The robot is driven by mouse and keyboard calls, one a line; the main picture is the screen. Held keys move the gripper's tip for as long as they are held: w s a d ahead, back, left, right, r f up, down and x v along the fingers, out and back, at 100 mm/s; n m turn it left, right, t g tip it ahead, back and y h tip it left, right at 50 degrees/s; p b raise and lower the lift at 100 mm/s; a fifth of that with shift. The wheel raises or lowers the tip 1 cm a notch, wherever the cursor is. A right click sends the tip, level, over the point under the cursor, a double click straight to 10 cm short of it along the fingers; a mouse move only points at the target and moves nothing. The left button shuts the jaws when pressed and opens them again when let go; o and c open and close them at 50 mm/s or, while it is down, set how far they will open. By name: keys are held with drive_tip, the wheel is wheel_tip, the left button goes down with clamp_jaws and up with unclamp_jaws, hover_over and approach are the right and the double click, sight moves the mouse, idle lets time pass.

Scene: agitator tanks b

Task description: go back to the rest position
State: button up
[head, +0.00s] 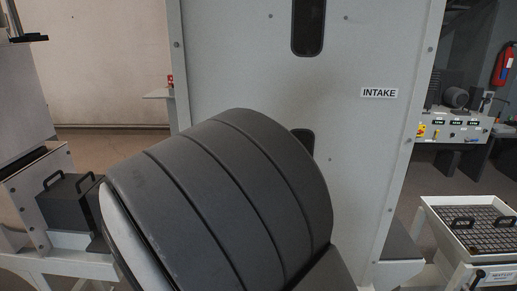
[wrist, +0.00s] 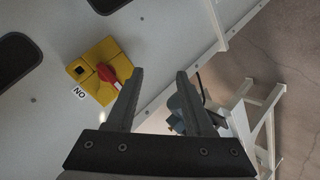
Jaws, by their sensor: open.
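In the wrist view my gripper (wrist: 159,72) is open, its two dark fingers spread with nothing between them. A yellow switch box (wrist: 93,58) on a pale panel is at the left finger's left. Its red handle (wrist: 115,73) appears close beside that finger; I cannot tell whether they touch. An "ON" label (wrist: 79,93) is by the box, upside down in this view. In the head view my gripper is not in sight, and a large dark part of my arm covers the lower middle.
The tall pale INTAKE cabinet (head: 350,125) stands in front. A grid-topped tray (head: 426,204) is at the lower right, a dark handled box (head: 65,208) at the left. A control box (head: 460,128) is behind at right. The wrist view shows a white frame (wrist: 268,112) and bare floor.

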drive_tip(key=s+d+r+m+g+y, duration=0.2)
drive_tip(key=d+r+m, duration=0.1)
drive_tip(key=r, duration=0.3)
drive_tip(key=s+d+r+m+g+y, duration=0.2)
drive_tip(key=d+r+m, duration=0.1)
drive_tip(key=r, duration=0.3)
drive_tip(key=s+d+r+m+g+h, duration=0.2)
drive_tip(key=s+d+r, duration=0.5)
drive_tip(key=s+d, duration=0.5)
drive_tip(key=s+m+h, duration=0.1)
drive_tip(key=m, duration=0.1)
drive_tip(key=shift+s+d+m+h, duration=0.15)
drive_tip(key=shift+d+m+h, duration=0.15)
drive_tip(key=shift+d+h, duration=0.1)
